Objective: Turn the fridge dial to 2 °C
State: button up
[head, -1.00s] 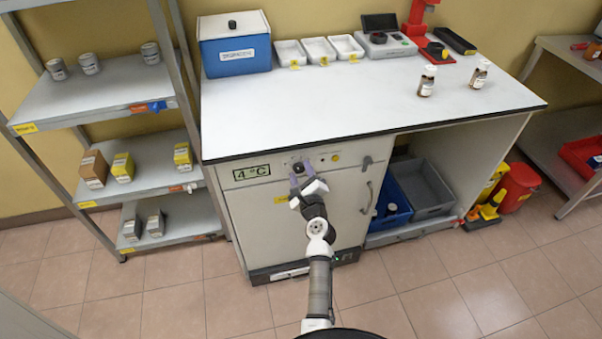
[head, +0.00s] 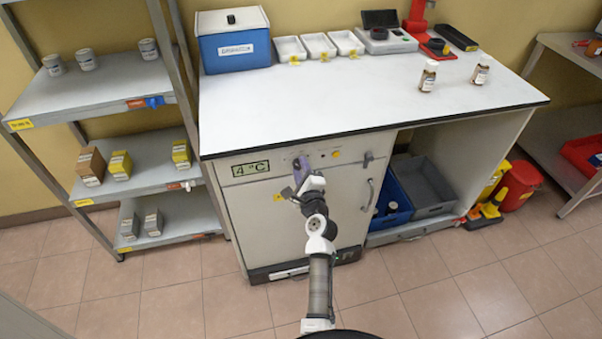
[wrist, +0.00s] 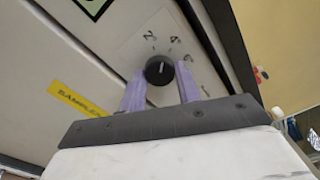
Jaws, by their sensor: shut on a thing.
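The fridge (head: 275,225) has a display (head: 250,168) that reads 4 °C. Its round black dial (wrist: 159,70) sits on a pale plate with printed numbers and bears a light pointer line. In the head view the dial is mostly hidden behind my fingers. My gripper (head: 301,168) is at the fridge front; in the wrist view its two purple fingers (wrist: 160,88) stand on either side of the dial and are shut on it. The dial's exact setting is hard to read.
A yellow label (wrist: 78,99) is on the fridge front, and the door handle (head: 369,190) is to the right of the dial. The worktop (head: 350,95) above holds a blue box (head: 237,55), trays and bottles. Shelves (head: 120,100) stand at left.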

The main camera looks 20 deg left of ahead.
jog(key=n+b, duration=0.3)
jog(key=n, duration=0.1)
jog(key=shift+n, duration=0.4)
jog(key=shift+r, duration=0.1)
dwell(0.3)
jog(key=o, duration=1)
jog(key=b+v, duration=0.3)
jog(key=v, duration=1)
jog(key=shift+s+d, duration=0.25)
jog(key=shift+s, duration=0.05)
